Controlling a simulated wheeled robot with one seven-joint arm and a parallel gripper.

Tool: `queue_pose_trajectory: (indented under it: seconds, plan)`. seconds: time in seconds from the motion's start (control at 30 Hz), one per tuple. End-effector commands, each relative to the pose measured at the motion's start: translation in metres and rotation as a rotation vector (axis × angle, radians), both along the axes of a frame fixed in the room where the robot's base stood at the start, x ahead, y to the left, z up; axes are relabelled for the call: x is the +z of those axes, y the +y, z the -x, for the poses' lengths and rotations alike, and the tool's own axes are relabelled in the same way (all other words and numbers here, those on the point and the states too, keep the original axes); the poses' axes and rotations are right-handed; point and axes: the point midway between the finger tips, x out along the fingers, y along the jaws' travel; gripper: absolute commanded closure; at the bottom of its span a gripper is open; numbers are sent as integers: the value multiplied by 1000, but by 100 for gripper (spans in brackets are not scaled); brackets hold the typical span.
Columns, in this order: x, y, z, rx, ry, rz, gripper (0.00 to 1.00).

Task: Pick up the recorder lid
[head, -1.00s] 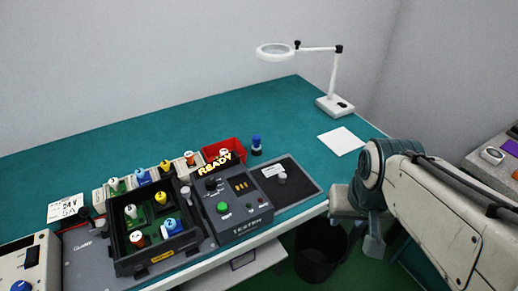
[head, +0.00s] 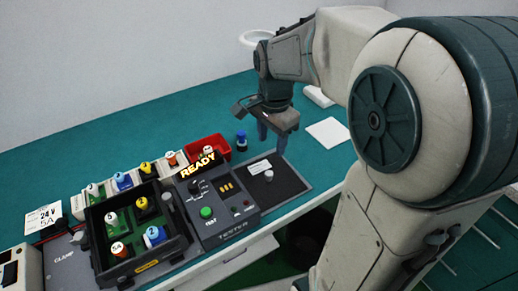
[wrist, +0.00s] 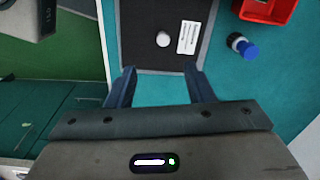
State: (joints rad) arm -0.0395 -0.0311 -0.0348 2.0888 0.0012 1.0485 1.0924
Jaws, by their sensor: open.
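I take the recorder lid to be the flat dark panel (head: 284,186) beside the tester's right side, with a small pale knob (head: 268,176) and a white label (head: 259,167). In the wrist view the dark panel (wrist: 140,50) lies beyond my fingertips, with its knob (wrist: 163,39) roughly in line with the gap between them. My gripper (head: 272,142) is open and empty, pointing down above the bench near the panel's far edge. Its two blue fingers (wrist: 160,72) are apart in the wrist view, with teal bench visible between them.
The tester (head: 222,206) shows READY. A black tray (head: 112,271) with several coloured parts stands left of it. A red bin (head: 205,148) and a blue-capped part (head: 241,141) are behind the panel. A white sheet (head: 328,132) lies to the right.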

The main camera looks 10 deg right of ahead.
Motion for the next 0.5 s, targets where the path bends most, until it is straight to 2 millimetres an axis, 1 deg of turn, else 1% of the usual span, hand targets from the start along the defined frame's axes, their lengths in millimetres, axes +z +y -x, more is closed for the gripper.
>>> queue_pose_trajectory:
  seconds: [0.03, 0.1, 0.2, 0.27, 0.37, 0.5]
  plan:
    - [-1, 0, -8, -58, 13, -1, 52]
    - [-2, -1, -15, -125, 25, -2, 52]
    - [-5, -2, -20, -180, 35, -2, 52]
    - [-11, -2, -22, -193, 39, 0, 52]
    - [-28, -2, -21, -198, 41, 0, 52]
    - [-57, -3, -20, -198, 41, 0, 52]
